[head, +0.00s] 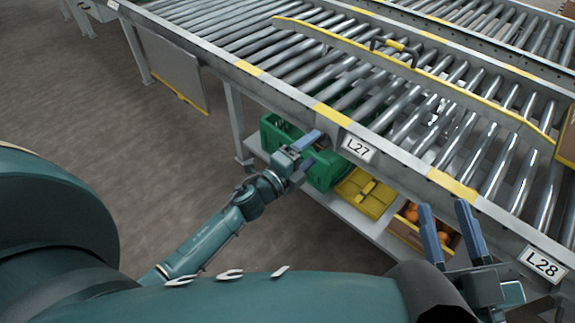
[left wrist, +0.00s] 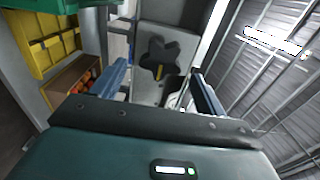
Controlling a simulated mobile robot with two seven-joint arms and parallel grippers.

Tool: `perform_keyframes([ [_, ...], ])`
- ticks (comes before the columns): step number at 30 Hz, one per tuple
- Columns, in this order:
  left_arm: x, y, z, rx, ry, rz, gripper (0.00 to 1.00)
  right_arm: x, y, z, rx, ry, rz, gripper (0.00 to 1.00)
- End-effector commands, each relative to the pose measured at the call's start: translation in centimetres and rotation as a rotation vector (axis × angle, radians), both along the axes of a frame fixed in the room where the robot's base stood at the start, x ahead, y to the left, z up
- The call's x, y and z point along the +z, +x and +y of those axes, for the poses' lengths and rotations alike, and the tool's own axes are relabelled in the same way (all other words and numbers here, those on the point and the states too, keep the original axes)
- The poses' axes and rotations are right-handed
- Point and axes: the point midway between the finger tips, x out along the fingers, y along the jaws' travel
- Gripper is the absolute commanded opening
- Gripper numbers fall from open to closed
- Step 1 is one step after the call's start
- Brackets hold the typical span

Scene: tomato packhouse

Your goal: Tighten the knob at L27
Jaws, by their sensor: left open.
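The L27 sign (head: 358,149) is on the side rail of the roller conveyor (head: 290,98). In the left wrist view a dark star-shaped knob (left wrist: 157,57) with a yellow mark sits on a grey plate (left wrist: 178,38). The knob is not visible in the head view. My left gripper (head: 314,152) is open beside the rail, left of the L27 sign. In the left wrist view its fingers (left wrist: 160,86) stand apart on either side of the knob's line, with the knob beyond them. My right gripper (head: 443,205) is open and empty near the rail between L27 and L28.
A green crate (head: 324,177), a yellow bin (head: 364,193) and a box of orange-red tomatoes (head: 408,232) stand on the shelf under the conveyor. The L28 sign (head: 543,264) is at lower right. The floor (head: 130,150) at left is clear.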

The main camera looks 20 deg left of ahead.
Motion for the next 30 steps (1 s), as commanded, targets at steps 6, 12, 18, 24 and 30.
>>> perform_keyframes([
  [6, 0.1, -5.0, 1.8, 0.001, -0.001, 0.005, 0.73, -0.3, -0.2, -0.1, -0.014, -0.022, 0.021, 0.36],
  [12, 0.1, -8.1, 2.9, 0.001, -0.001, 0.003, 0.73, -0.6, -0.2, -0.2, -0.026, -0.033, 0.027, 0.36],
  [18, 0.0, -9.4, 3.4, 0.000, 0.000, 0.001, 0.73, -0.8, -0.1, -0.3, -0.029, -0.043, 0.030, 0.36],
  [24, 0.0, -9.5, 3.5, 0.000, 0.001, 0.000, 0.73, -0.8, -0.1, -0.3, -0.029, -0.044, 0.027, 0.36],
  [30, 0.0, -9.5, 3.5, 0.000, 0.000, 0.001, 0.73, -0.7, -0.1, -0.3, -0.029, -0.044, 0.025, 0.36],
])
